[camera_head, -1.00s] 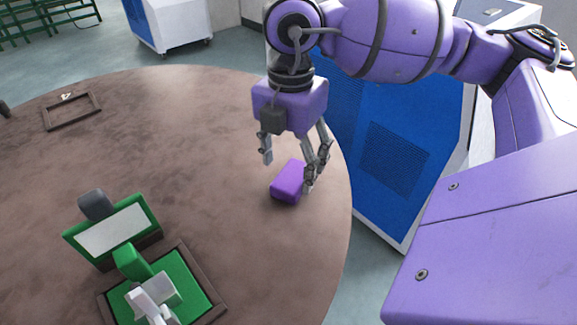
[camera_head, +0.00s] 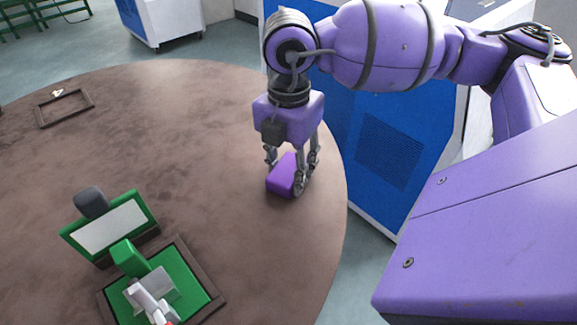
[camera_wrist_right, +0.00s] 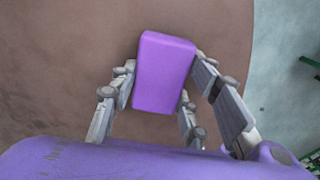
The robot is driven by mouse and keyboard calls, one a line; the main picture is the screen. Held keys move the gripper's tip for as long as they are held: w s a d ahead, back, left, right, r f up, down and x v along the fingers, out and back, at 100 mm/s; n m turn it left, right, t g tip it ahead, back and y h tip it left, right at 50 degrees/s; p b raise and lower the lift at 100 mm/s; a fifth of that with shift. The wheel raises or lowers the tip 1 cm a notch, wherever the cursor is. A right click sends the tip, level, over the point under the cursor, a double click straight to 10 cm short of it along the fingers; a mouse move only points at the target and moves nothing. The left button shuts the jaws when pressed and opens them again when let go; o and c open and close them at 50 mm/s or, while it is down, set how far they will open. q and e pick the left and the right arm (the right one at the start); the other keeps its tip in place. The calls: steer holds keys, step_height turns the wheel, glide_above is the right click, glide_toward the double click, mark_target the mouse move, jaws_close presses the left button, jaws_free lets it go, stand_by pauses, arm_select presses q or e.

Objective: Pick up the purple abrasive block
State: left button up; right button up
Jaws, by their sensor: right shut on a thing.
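The purple abrasive block (camera_head: 282,176) is on the brown round table (camera_head: 200,130), near its right edge. My right gripper (camera_head: 289,178) points down over the block and is shut on it, with fingers on either side. In the right wrist view the block (camera_wrist_right: 164,72) sits between the fingertips of the gripper (camera_wrist_right: 158,85). Whether the block touches the table or is slightly raised, I cannot tell. My left gripper does not show.
A green device with a white panel (camera_head: 110,228) stands at the lower left beside a framed green base (camera_head: 185,275). An empty dark frame (camera_head: 66,118) lies at the far left. A blue-and-white cabinet (camera_head: 390,150) stands beyond the table's right edge. The table's middle is clear.

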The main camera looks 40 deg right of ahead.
mark_target(288, 169)
steer(key=shift+r, duration=0.5)
step_height(288, 169, up, 3)
steer(key=shift+a+f, duration=0.1)
steer(key=shift+f, duration=0.1)
steer(key=s+a+r+b, duration=0.2)
steer(key=s+a+r, duration=0.6)
steer(key=s+r, duration=0.1)
steer(key=shift+s+a+r, duration=0.2)
steer(key=shift+s+a, duration=0.15)
steer(key=shift+s, duration=0.55)
